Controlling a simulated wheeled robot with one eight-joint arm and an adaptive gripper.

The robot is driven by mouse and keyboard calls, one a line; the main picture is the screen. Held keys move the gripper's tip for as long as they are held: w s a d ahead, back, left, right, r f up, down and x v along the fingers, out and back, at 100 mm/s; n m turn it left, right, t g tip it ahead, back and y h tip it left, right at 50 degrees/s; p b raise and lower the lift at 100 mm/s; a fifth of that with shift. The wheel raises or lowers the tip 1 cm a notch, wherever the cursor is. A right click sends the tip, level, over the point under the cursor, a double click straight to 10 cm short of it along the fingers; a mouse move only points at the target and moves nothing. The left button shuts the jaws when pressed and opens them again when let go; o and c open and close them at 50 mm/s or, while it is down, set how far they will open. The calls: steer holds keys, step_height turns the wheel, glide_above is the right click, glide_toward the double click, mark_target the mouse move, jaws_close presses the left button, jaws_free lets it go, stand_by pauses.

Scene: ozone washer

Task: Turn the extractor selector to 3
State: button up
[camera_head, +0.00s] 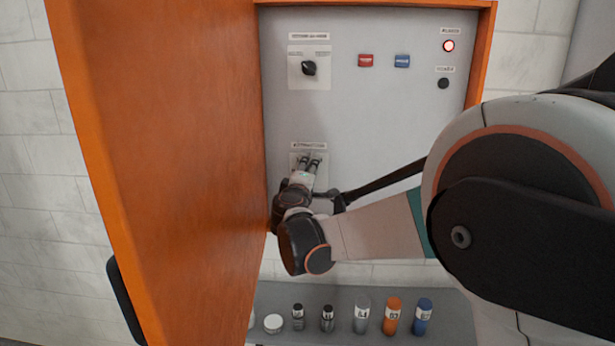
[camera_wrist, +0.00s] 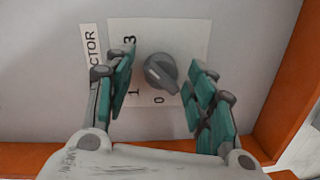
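The extractor selector (camera_wrist: 160,73) is a round grey knob on a white plate (camera_wrist: 187,35), with the marks 0, 1 and 3 readable around it. In the wrist view, my gripper (camera_wrist: 165,69) is open, with a green-padded finger on each side of the knob and visible gaps between. In the head view, my gripper (camera_head: 309,163) reaches the panel below the extractor label (camera_head: 309,146) and hides the knob.
The orange cabinet door (camera_head: 165,150) stands open close to the left of my arm. Above on the grey panel (camera_head: 375,120) are a black selector (camera_head: 309,68), a red button (camera_head: 366,60), a blue button (camera_head: 402,61) and a lit red lamp (camera_head: 448,46). Several bottles stand on a shelf (camera_head: 345,297) below.

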steer(key=s, duration=0.7)
steer(key=shift+s+a+r, duration=0.2)
steer(key=shift+a+r, duration=0.05)
steer(key=shift+a, duration=0.15)
